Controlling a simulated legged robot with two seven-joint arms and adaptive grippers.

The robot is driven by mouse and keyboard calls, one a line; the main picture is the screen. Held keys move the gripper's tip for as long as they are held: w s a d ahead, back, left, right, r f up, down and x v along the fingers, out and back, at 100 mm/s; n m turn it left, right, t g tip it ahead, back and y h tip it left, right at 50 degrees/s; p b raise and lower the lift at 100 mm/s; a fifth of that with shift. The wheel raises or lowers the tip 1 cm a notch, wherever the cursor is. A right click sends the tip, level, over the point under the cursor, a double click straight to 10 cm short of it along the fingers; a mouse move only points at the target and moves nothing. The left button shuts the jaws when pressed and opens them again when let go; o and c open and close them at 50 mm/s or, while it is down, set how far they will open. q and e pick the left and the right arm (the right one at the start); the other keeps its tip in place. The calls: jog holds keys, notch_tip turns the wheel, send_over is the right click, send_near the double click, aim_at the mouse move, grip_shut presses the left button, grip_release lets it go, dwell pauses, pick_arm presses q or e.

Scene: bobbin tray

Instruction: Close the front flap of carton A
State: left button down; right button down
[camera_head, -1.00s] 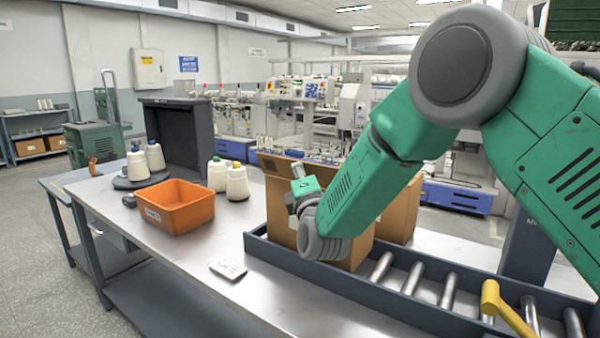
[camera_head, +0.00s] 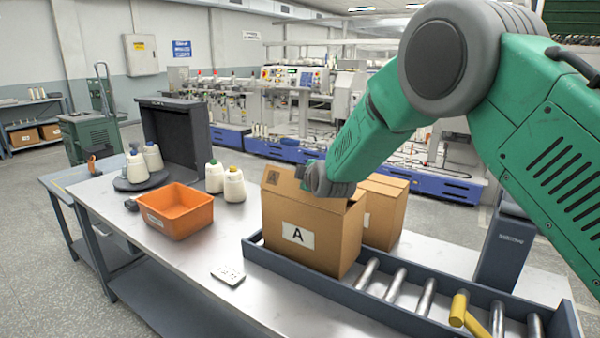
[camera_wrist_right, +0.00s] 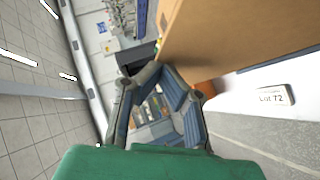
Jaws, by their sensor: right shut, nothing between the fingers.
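Carton A (camera_head: 325,245) stands at the left end of the roller conveyor, its label "A" facing me. A brown flap (camera_head: 284,184) with a small dark print shows at its top, tilted up by the front edge; its right part is hidden by my right wrist. My right arm reaches over the carton's top, with the wrist at the flap. In the right wrist view my right gripper (camera_wrist_right: 150,72) has its fingertips together, empty, beside a brown carton panel (camera_wrist_right: 225,35). I cannot tell whether they touch. My left gripper is out of view.
A second carton (camera_head: 385,215) stands behind carton A. Conveyor rails and rollers (camera_head: 395,284) run right, with a yellow handle (camera_head: 460,308) near the front.

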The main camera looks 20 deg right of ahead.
jog(key=shift+w+d+f, duration=0.45)
jog(key=shift+w+d, duration=0.1)
jog(key=shift+d, duration=0.2)
jog(key=shift+w+d+m+g, duration=0.15)
jog(key=shift+d+m+g, duration=0.1)
jog(key=shift+m+g, duration=0.05)
jog(key=shift+w+d+f+g+y, duration=0.1)
jog(key=shift+f+g+y, duration=0.15)
jog(key=shift+g+y, duration=0.05)
jog(key=shift+w+d+f+b, duration=0.25)
jog(key=shift+d+f+b, duration=0.15)
jog(key=shift+w+d+f, duration=0.3)
jog(key=shift+w+f, duration=0.05)
jog(key=shift+f, duration=0.2)
jog(key=shift+w+d+m, duration=0.1)
jog(key=shift+d+m, duration=0.05)
jog(key=shift+m, duration=0.15)
jog(key=shift+f+g+y, duration=0.3)
jog(key=shift+f+g, duration=0.1)
jog(key=shift+f, duration=0.05)
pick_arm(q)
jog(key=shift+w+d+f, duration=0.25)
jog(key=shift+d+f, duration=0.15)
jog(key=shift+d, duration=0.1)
pick_arm(e)
jog(key=shift+w+d+f, duration=0.15)
jog(key=shift+d+f, duration=0.2)
jog(key=shift+d, duration=0.05)
